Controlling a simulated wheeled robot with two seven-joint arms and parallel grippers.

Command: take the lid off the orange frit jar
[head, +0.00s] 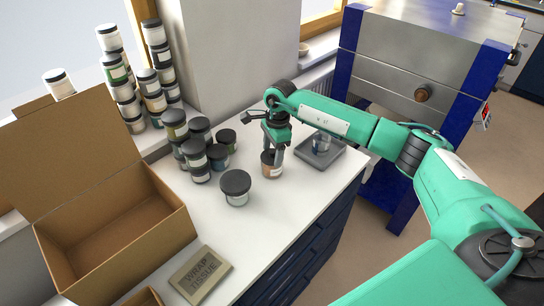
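The orange frit jar (271,170) is a small clear jar with orange-brown contents, upright on the white counter near its right edge. My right gripper (273,150) points down at the top of this jar, with a finger along its right side. The gripper covers the jar's top, so the lid is mostly hidden. I cannot tell whether the fingers are closed on it or only around it. My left gripper is not in view.
A wider dark-lidded jar (236,188) stands left of the orange jar. A grey scale (332,154) bearing a glass (321,142) is to the right. Several jars cluster behind left. An open cardboard box (165,235) and a wrap tissue pack (200,275) are in front.

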